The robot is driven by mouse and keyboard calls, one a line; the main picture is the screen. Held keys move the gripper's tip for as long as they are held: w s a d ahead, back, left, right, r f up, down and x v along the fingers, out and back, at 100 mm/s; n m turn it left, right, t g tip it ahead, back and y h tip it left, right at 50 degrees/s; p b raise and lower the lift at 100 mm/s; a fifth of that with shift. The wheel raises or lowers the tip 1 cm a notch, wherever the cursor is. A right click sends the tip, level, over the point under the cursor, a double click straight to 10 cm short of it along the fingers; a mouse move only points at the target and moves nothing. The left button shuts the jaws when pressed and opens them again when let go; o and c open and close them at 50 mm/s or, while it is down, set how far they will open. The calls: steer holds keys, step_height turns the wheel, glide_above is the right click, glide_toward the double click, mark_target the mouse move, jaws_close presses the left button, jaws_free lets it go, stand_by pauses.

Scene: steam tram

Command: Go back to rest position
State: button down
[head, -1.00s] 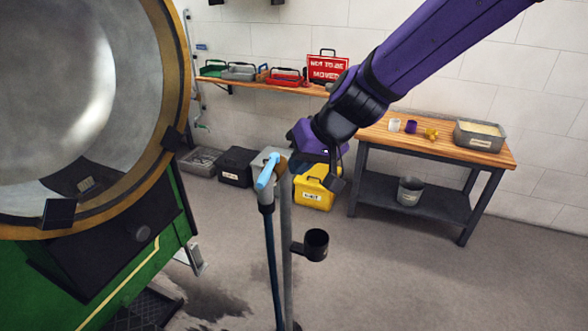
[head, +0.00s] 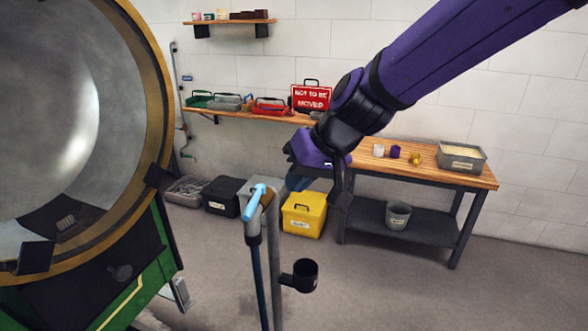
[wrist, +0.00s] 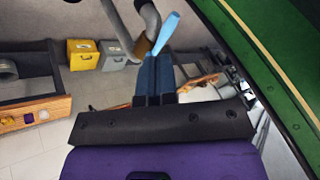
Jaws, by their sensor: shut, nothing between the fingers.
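My gripper (head: 298,183), on the purple arm, hangs in mid-air near the middle of the head view, near the hose stand in the picture. Its dark blue fingers (wrist: 155,76) lie close together in the wrist view, shut with nothing between them. The hose stand is a grey post (head: 275,270) carrying a nozzle with a light blue handle (head: 254,199). The handle also shows just beyond the fingertips in the wrist view (wrist: 166,33). I cannot tell exactly how far apart they are, but no grip shows.
The green engine with its round brass-rimmed front (head: 158,90) fills the left. A black cup holder (head: 304,276) juts from the post. A yellow box (head: 303,216) stands on the floor behind. A workbench (head: 450,175) stands at right. Floor at lower right is clear.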

steer(key=s+d+r+m+t+h, duration=0.1)
steer(key=s+d+r+h, duration=0.1)
steer(key=s+d, duration=0.3)
steer(key=s+d+r+m+h, duration=0.2)
steer(key=s+d, duration=0.4)
steer(key=d, duration=0.8)
steer(key=s+d+r+m+t+h, duration=0.1)
steer(key=s+d+r, duration=0.3)
steer(key=d, duration=0.5)
steer(key=shift+s+d+r+t+h, duration=0.35)
steer(key=shift+s+h, duration=0.25)
steer(key=shift+s, duration=0.2)
